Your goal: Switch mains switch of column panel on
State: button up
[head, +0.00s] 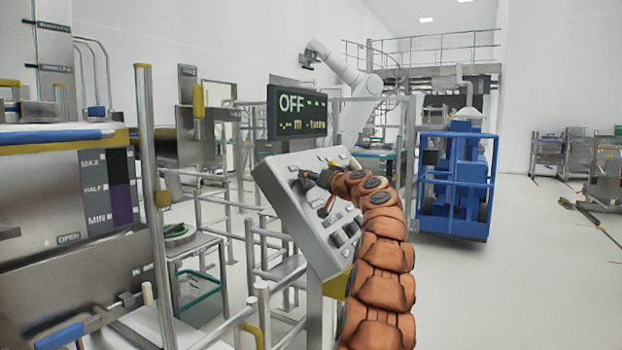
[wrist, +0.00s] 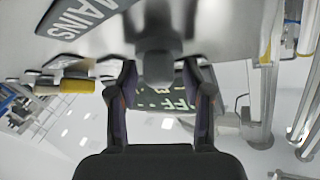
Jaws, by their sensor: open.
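The column panel (head: 283,200) is a slanted grey console on a post, with several controls on its face. The display (head: 297,112) above it reads OFF. My gripper (head: 303,180) is at the upper left of the panel face, with my orange arm reaching in from the lower right. In the wrist view, which is upside down, the MAINS label (wrist: 83,14) is beside a grey switch knob (wrist: 155,68). My gripper (wrist: 160,75) is open, with one finger on each side of the knob in that view. I cannot tell whether either finger touches it. The head view does not show the knob clearly.
Metal railings (head: 265,275) stand around the panel. A steel machine (head: 75,200) with a MAX/HALF/MIN gauge fills the left. A blue caged unit (head: 455,185) stands behind to the right. The floor (head: 500,290) at right is mostly clear.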

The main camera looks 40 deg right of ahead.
jog(key=shift+c, duration=0.4)
jog(key=c, duration=0.9)
jog(key=shift+o, duration=0.2)
